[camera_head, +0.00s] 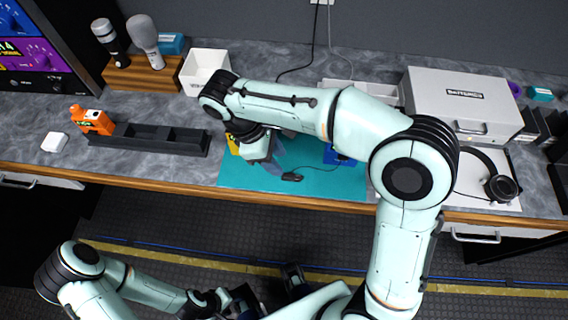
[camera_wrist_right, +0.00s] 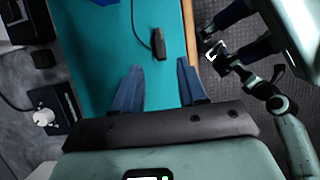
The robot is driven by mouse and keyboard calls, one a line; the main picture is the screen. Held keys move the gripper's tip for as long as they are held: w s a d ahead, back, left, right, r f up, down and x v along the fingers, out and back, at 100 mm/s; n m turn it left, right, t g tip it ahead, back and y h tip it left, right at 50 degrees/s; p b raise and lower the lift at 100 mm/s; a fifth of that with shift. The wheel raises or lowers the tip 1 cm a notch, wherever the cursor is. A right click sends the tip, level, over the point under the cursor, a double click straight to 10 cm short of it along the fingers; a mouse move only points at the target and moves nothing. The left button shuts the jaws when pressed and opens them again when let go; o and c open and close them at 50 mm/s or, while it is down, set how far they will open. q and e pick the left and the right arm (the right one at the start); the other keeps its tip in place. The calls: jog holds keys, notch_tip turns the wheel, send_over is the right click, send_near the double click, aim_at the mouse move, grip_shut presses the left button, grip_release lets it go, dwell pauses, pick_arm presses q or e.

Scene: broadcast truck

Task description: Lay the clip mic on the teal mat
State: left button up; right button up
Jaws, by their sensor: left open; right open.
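The clip mic, a small black piece (camera_head: 292,177) with a thin dark cable, appears to lie on the teal mat (camera_head: 340,186) near its front edge. In the right wrist view the clip mic (camera_wrist_right: 159,44) is on the teal mat (camera_wrist_right: 95,35), just beyond my right fingertips. My right gripper (camera_head: 277,165) is over the mat, open and empty, beside the mic; its blue fingers show apart in the wrist view (camera_wrist_right: 159,70). My left gripper (camera_head: 245,302) is open, low in front of the counter, away from the mat. My right forearm hides part of the mat.
A blue item (camera_head: 337,155) and a partly hidden yellow item (camera_head: 233,145) are at the mat's back and left. A black divided tray (camera_head: 160,139), white bin (camera_head: 203,70), silver case (camera_head: 462,101) and headphones (camera_head: 500,187) stand around. The counter's wooden front edge (camera_head: 150,174) is close.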

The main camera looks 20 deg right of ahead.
jog(key=p+v, duration=0.1)
jog(key=v, duration=0.4)
jog(key=shift+w+a, duration=0.1)
dwell(0.4)
